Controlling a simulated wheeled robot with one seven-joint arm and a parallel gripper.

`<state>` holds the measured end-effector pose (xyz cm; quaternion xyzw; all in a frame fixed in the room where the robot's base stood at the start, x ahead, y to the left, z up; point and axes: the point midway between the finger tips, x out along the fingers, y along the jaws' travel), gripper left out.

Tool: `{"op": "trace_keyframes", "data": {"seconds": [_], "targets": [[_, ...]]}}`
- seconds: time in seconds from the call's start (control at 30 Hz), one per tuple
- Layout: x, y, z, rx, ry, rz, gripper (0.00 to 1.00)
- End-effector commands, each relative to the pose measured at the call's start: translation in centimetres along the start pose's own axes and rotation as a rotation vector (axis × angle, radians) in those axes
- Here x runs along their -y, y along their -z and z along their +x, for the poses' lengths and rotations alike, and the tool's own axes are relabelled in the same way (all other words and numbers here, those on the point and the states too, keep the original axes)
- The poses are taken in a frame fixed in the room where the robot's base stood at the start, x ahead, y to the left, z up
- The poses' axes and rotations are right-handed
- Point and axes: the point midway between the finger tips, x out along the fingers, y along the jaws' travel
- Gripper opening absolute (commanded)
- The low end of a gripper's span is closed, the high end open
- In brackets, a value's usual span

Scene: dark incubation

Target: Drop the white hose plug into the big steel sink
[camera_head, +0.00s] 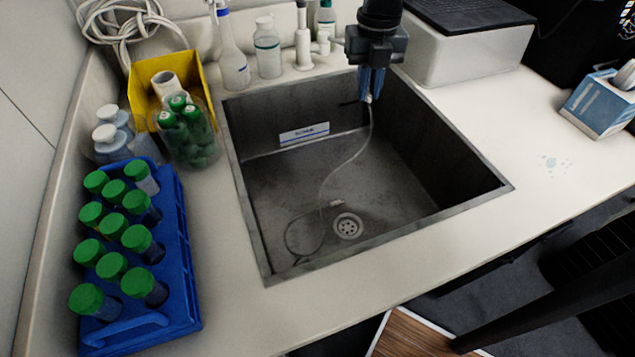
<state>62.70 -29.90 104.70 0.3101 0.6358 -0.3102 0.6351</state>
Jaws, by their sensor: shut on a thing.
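The big steel sink (256,227) is set into the white counter, with a round drain (348,226) in its floor. My gripper (370,93) points down over the back part of the sink, below the rim line in the picture. Its blue fingers are shut on the small white hose plug (369,99), which is mostly hidden between the fingertips. A thin pale hose (350,157) hangs from there and runs down to the sink floor, where it curls in a loop near the drain.
A blue rack (182,285) with several green-capped tubes, a clear beaker and a yellow bin (190,64) stand left of the sink. Bottles (267,48) line the back edge. A white box (465,55) stands behind right. The right counter is mostly clear.

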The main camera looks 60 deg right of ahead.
Motion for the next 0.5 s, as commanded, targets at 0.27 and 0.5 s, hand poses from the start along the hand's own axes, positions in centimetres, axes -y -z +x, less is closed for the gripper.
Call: {"op": "trace_keyframes", "data": {"seconds": [0.27,0.5], "targets": [[0.0,0.0,0.9,0.0,0.0,0.0,0.0],[0.0,0.0,3.4,0.0,0.001,0.001,0.0]]}}
